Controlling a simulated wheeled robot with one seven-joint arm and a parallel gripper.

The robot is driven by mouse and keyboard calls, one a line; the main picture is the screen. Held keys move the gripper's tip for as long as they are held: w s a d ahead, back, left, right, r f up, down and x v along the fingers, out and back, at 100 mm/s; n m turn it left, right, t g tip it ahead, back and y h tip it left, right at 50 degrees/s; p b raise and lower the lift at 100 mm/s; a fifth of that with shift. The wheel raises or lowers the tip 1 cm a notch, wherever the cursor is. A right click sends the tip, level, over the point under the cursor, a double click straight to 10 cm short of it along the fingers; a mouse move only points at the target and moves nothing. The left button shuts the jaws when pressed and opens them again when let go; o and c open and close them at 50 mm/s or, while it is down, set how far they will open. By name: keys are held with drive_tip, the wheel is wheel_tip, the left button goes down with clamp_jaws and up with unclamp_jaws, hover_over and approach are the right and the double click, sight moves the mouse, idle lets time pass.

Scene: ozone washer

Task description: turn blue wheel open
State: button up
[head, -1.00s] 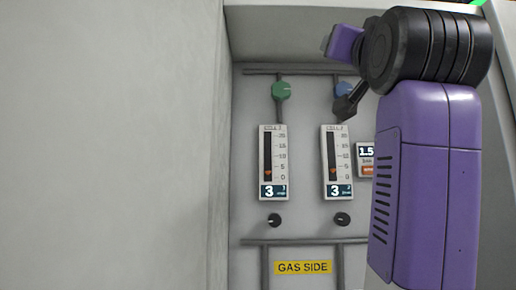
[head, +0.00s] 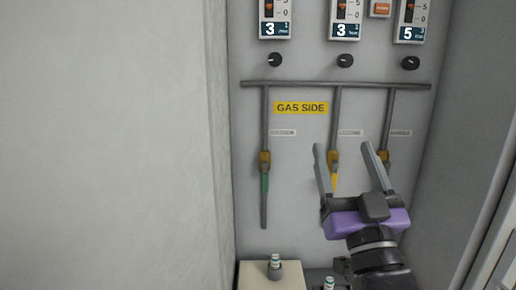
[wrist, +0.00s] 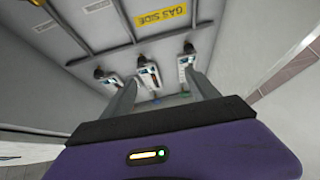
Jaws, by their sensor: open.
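The blue wheel is outside the head view. In the wrist view, where the panel appears upside down, a small bluish spot (wrist: 155,100) beyond the middle meter looks like it; it is far off and too small to tell its setting. A green knob (wrist: 183,95) shows to its right. My gripper (head: 343,147) is open and empty, fingers pointing up, in front of the lower panel. In the head view a valve with a yellow handle (head: 334,181) shows between the fingers; I cannot tell the distance. The gripper also shows in the wrist view (wrist: 161,77).
Meters (head: 343,22) and black knobs (head: 345,61) line the upper panel. A pipe (head: 330,85) runs above the yellow GAS SIDE sign (head: 301,108). A beige box (head: 270,275) stands below; walls flank both sides.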

drive_tip(key=s+d+f+g, duration=0.1)
drive_tip(key=s+f, duration=0.7)
drive_tip(key=f, duration=0.3)
drive_tip(key=s+d+f+g, duration=0.2)
drive_tip(key=s+f, duration=0.6)
drive_tip(key=f, duration=0.2)
drive_tip(key=s+d+f+g+h+b, duration=0.1)
drive_tip(key=s+f+g, duration=0.2)
drive_tip(key=s+f, duration=0.5)
drive_tip(key=s+d+f+g+b, duration=0.1)
drive_tip(key=s+f+g, duration=0.3)
drive_tip(key=s, duration=1.3)
wheel_tip(320, 180, down, 5)
drive_tip(key=shift+d+r+m+h, duration=0.1)
drive_tip(key=shift+d+m+h, duration=0.15)
drive_tip(key=shift+m+h, duration=0.15)
